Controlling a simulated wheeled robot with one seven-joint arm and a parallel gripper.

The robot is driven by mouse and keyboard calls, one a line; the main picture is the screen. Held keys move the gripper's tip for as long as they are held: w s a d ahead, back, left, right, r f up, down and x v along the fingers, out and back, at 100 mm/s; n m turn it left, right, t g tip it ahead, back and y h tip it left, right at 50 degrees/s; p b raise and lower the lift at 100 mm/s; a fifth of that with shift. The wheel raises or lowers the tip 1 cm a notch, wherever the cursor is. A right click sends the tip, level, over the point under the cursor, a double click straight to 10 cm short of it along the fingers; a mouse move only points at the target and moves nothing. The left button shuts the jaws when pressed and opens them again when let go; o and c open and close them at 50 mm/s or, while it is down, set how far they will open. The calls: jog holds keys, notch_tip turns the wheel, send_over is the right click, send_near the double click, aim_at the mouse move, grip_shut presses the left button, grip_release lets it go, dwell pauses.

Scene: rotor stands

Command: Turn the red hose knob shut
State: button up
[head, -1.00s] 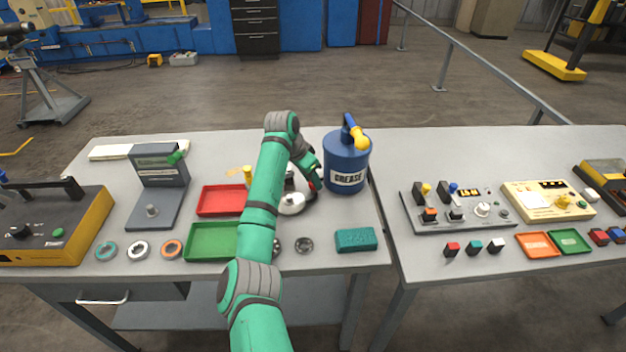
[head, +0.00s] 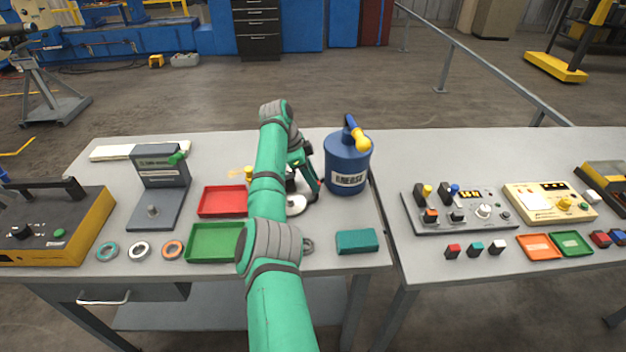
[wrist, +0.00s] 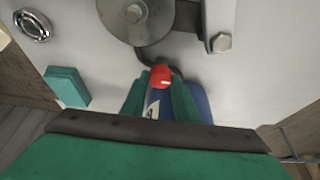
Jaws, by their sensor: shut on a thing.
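The red hose knob (wrist: 160,76) shows in the wrist view between the two green fingers of my gripper (wrist: 160,92). The fingers are shut on it from both sides. A dark hose bends beside the knob, near a grey disc (wrist: 138,14) of a stand. In the head view my gripper (head: 314,187) is low over the table, just left of the blue grease can (head: 346,160). There my arm hides most of the stand, and the knob is too small to make out clearly.
The grease can with its yellow and blue top stands close right of my gripper. A teal block (head: 357,241) lies in front of it. Red (head: 222,201) and green (head: 213,243) trays lie to the left. A control panel (head: 460,208) is on the right table.

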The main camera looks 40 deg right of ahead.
jog(key=shift+s+d, duration=0.1)
dwell(0.3)
jog(key=o, duration=1.1)
jog(key=shift+c, duration=0.2)
jog(key=v, duration=1)
jog(key=shift+r, duration=0.35)
